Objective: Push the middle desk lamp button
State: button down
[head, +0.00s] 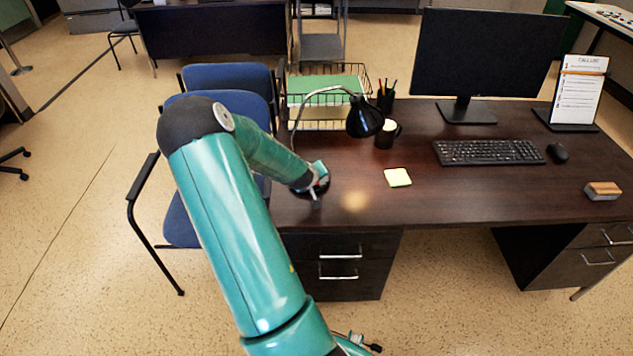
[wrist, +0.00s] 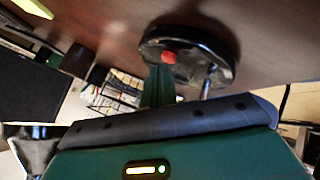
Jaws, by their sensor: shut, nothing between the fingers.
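The desk lamp has a black shade (head: 364,118) on a thin curved arm and stands at the left end of the dark desk (head: 450,200). In the wrist view its round black base (wrist: 215,45) shows a red button (wrist: 169,57) on top. No other button is visible. My gripper (head: 317,198) is low over the desk at the lamp base, which it mostly hides in the head view. In the wrist view my shut, empty gripper (wrist: 160,85) appears as a green finger shape beside the button. I cannot tell whether it touches the button.
A wire tray (head: 325,90) with papers, a pen cup (head: 386,97) and a dark mug (head: 386,134) stand behind the lamp. A sticky-note pad (head: 397,177), keyboard (head: 488,152) and monitor (head: 482,55) are to the right. A blue chair (head: 225,80) stands close at left.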

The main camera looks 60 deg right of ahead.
jog(key=shift+r, duration=0.45)
notch_tip(320, 180, up, 6)
dwell(0.6)
